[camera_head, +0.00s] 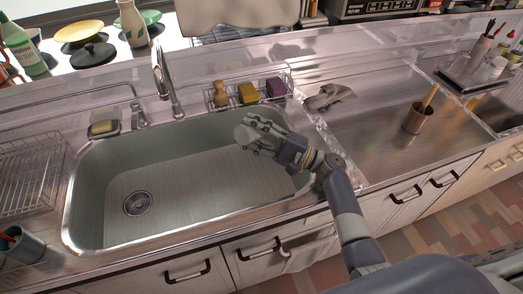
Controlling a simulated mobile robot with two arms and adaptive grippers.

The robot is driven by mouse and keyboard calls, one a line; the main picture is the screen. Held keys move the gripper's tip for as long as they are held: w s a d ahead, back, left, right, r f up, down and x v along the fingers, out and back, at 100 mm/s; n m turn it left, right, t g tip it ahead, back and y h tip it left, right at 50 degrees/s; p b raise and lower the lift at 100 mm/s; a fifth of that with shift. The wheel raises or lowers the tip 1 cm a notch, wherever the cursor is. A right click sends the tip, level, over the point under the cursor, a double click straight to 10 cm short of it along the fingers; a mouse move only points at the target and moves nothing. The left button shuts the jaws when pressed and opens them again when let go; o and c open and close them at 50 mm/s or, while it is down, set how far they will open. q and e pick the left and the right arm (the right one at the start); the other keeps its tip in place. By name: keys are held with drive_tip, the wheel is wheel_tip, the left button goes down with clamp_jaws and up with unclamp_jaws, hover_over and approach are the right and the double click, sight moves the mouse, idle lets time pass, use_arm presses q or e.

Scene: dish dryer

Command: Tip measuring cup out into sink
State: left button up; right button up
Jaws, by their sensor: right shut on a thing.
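The sink (150,200) is a wide grey basin with a drain at its left. My right gripper (252,134) is over the right part of the sink, reaching in from the lower right. It is shut on a small pale grey thing (243,134) at its tip. This looks like the measuring cup, but the fingers hide most of it. I cannot tell its tilt or whether anything is in it. My left gripper is out of view.
A faucet (165,80) rises behind the sink. A wire rack (30,180) stands left, and a caddy with a brush (220,94), yellow sponge (247,93) and purple sponge (276,88) behind.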

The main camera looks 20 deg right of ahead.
drive_tip(key=shift+w+d+r+m+t+p, duration=0.2)
drive_tip(key=shift+r+m+t+p, duration=0.15)
drive_tip(key=shift+r+m, duration=0.35)
drive_tip(key=shift+w+d+r+m+t+h, duration=0.1)
drive_tip(key=shift+d+m+t, duration=0.2)
drive_tip(key=shift+m, duration=0.45)
drive_tip(key=shift+w+d+r+m+t+h, duration=0.15)
drive_tip(key=shift+m+t, duration=0.25)
drive_tip(key=shift+m, duration=0.4)
drive_tip(key=shift+w+d+r+m+t+h, duration=0.15)
drive_tip(key=shift+m+t, duration=0.2)
drive_tip(key=shift+m, duration=0.4)
idle(0.6)
drive_tip(key=shift+d+r, duration=0.1)
drive_tip(key=shift+r, duration=0.1)
drive_tip(key=shift+w+d+r+m+t+p, duration=0.15)
drive_tip(key=shift+r+m+t+p, duration=0.35)
drive_tip(key=shift+m, duration=0.4)
idle(0.6)
